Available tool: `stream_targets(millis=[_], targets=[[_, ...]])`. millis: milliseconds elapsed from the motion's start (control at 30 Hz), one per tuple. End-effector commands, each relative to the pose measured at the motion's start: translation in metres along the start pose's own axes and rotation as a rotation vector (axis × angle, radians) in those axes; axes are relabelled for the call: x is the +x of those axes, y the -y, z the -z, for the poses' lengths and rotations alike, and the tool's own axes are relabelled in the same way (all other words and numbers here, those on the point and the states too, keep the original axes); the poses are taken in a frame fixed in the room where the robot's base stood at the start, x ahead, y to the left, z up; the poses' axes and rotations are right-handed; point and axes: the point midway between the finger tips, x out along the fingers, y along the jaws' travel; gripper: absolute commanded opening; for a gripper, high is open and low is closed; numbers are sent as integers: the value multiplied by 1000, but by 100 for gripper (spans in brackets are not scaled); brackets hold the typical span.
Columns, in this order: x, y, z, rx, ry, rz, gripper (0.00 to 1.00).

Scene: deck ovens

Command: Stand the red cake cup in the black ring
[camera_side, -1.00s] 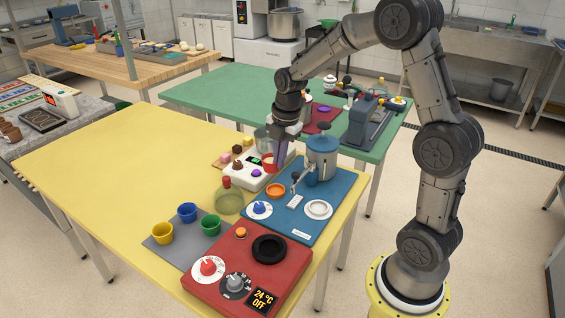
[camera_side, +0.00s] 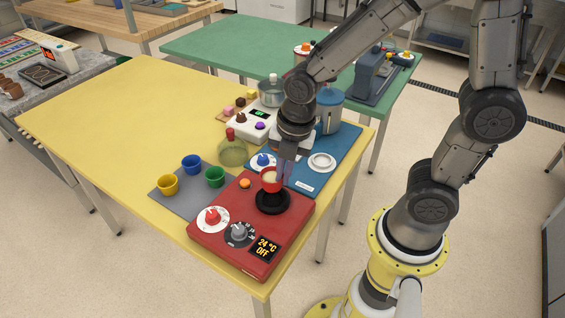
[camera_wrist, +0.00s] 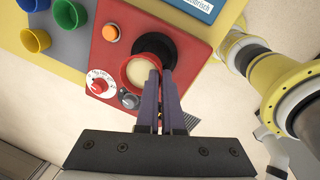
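The red cake cup (camera_side: 267,186), with a pale cream inside, is upright over the far part of the black ring (camera_side: 272,208) on the red unit. It looks held a little above the ring; its exact height is hard to tell. My gripper (camera_side: 283,178) is shut on the cup's wall at its right side. In the wrist view the gripper (camera_wrist: 161,76) has its fingers close together at the cup's rim. There the cup (camera_wrist: 139,74) overlaps the near part of the ring (camera_wrist: 155,44) and hides some of it.
The red unit (camera_side: 213,243) has dials, an orange button (camera_side: 245,183) and a display reading 24 °C OFF. Yellow (camera_side: 168,185), blue (camera_side: 191,164) and green (camera_side: 214,176) cups stand on a grey mat to the left. A green bottle (camera_side: 232,150) stands behind.

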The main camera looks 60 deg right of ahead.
Motion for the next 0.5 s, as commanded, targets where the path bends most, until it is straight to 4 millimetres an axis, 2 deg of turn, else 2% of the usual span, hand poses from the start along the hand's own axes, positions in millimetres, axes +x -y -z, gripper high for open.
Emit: stream_targets(millis=[200, 500], targets=[[22, 4, 0, 1, -1, 3, 0], [37, 6, 0, 1, 0, 0, 0]])
